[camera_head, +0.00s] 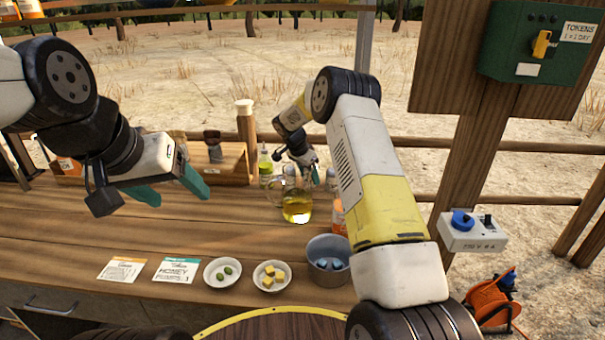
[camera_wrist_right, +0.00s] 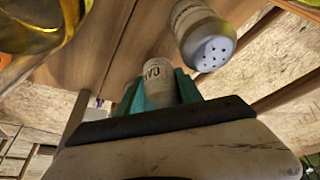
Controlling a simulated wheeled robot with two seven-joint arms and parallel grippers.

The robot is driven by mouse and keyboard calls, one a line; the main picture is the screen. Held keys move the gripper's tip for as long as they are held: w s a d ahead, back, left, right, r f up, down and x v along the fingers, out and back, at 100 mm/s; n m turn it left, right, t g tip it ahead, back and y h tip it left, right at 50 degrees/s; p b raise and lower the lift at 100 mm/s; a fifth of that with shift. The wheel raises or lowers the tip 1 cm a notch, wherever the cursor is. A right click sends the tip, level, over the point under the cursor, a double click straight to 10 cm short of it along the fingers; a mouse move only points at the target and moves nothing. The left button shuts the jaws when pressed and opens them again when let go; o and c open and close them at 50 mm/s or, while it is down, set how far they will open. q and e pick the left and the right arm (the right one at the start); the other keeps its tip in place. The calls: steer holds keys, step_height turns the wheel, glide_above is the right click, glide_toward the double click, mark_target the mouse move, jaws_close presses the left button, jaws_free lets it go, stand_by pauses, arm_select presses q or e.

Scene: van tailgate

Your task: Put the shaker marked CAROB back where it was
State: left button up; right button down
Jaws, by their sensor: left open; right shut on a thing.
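My right gripper (camera_wrist_right: 162,88) is shut on a pale shaker (camera_wrist_right: 157,72) in the right wrist view. Its label shows letters that look like "CA"; the rest is hidden by the green fingers. A second shaker (camera_wrist_right: 192,22) with a grey perforated lid (camera_wrist_right: 209,53) is beside it, apart from the fingers. In the head view my right gripper (camera_head: 304,163) is at the back of the counter behind the glass jug, and the held shaker cannot be made out clearly. My left gripper (camera_head: 180,194) is open and empty above the left of the counter.
A glass jug of yellow oil (camera_head: 297,208) stands close in front of my right gripper. A green-yellow bottle (camera_head: 265,165) and a wooden mill (camera_head: 246,127) stand to its left. A metal pot (camera_head: 327,247), two small bowls (camera_head: 223,260) and cards (camera_head: 176,270) line the front.

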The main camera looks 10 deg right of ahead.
steer(key=shift+f, duration=0.75)
steer(key=shift+f, duration=0.1)
steer(key=c, duration=0.8)
jaws_free()
